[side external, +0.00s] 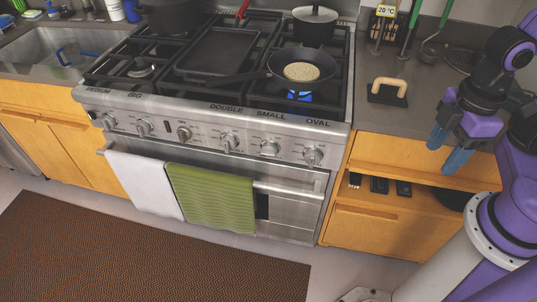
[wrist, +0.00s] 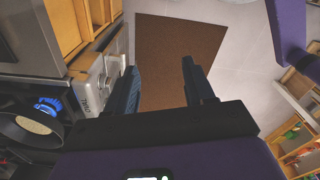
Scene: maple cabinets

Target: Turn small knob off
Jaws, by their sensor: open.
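The small knob (side external: 269,148) is on the stove's front panel, below the word SMALL (side external: 271,115); its exact turn angle is too small to read. Blue flame (side external: 299,96) burns under a frying pan (side external: 301,73) holding a pale round food; the flame also shows in the wrist view (wrist: 47,105). My gripper (side external: 447,150) is open and empty, to the right of the stove, in front of the counter and clear of the knob. In the wrist view my gripper (wrist: 158,75) points down toward the floor, with nothing between its fingers.
Other knobs flank it, including the oval knob (side external: 314,156) on its right. A white towel (side external: 145,183) and a green towel (side external: 212,198) hang on the oven handle below. A wood-handled press (side external: 388,91) sits on the counter. A brown mat (side external: 150,255) covers the floor.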

